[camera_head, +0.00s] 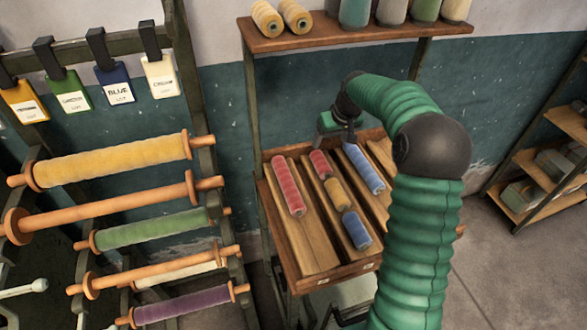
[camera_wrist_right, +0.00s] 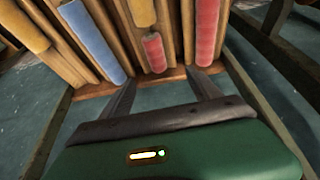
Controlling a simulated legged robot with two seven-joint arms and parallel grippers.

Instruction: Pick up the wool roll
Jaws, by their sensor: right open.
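Several wool rolls lie on a slatted wooden tray (camera_head: 308,246): a long red roll (camera_head: 288,186), a short red roll (camera_head: 320,163), a short yellow roll (camera_head: 338,194), a long blue roll (camera_head: 364,168) and a short blue roll (camera_head: 356,230). My right gripper (camera_head: 336,124) is above the tray's far edge, open and empty. In the right wrist view its fingers (camera_wrist_right: 162,80) point toward the tray edge, with the short red roll (camera_wrist_right: 154,52) ahead, between and beyond the tips. My arm hides the tray's right part. My left gripper is out of view.
A rack at left carries wooden spindles with yellow (camera_head: 110,162), green (camera_head: 150,230) and purple (camera_head: 185,306) wool, under hanging tags (camera_head: 112,86). An upper shelf (camera_head: 350,34) holds spools above the tray. Another shelf unit (camera_head: 545,165) stands at right.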

